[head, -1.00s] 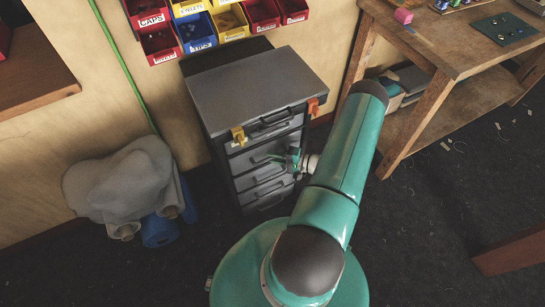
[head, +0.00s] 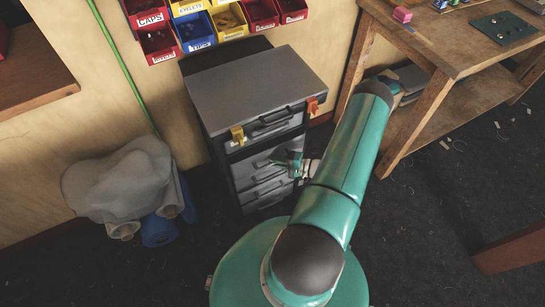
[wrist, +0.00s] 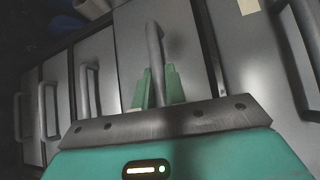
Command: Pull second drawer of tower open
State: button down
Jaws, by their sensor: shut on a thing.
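The grey drawer tower (head: 255,82) stands against the wall, with a flat grey top. Its second drawer (head: 246,160) appears to stand a little out from the fronts around it. In the wrist view, the second drawer's front (wrist: 132,40) fills the top middle, with its grey bar handle (wrist: 155,45) between my green fingers. My gripper (head: 291,163) is shut on that handle, and its fingers show in the wrist view (wrist: 158,88). Part of the handle is hidden behind the fingers. The top drawer (wrist: 262,75) is at right in the wrist view.
A wooden workbench (head: 440,45) stands to the right. Labelled bins (head: 197,28) hang above.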

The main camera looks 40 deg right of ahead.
jog(key=s+a, duration=0.2)
jog(key=s, duration=0.7)
jog(key=s+a, duration=0.3)
jog(key=s, duration=0.6)
jog(key=shift+s+a, duration=0.15)
jog(key=shift+a, duration=0.05)
jog(key=c, duration=1.7)
grip_release()
jog(key=v, duration=1.3)
jog(key=shift+s+d+r, duration=0.15)
jog(key=shift+s+d, duration=0.05)
jog(key=shift+s, duration=0.1)
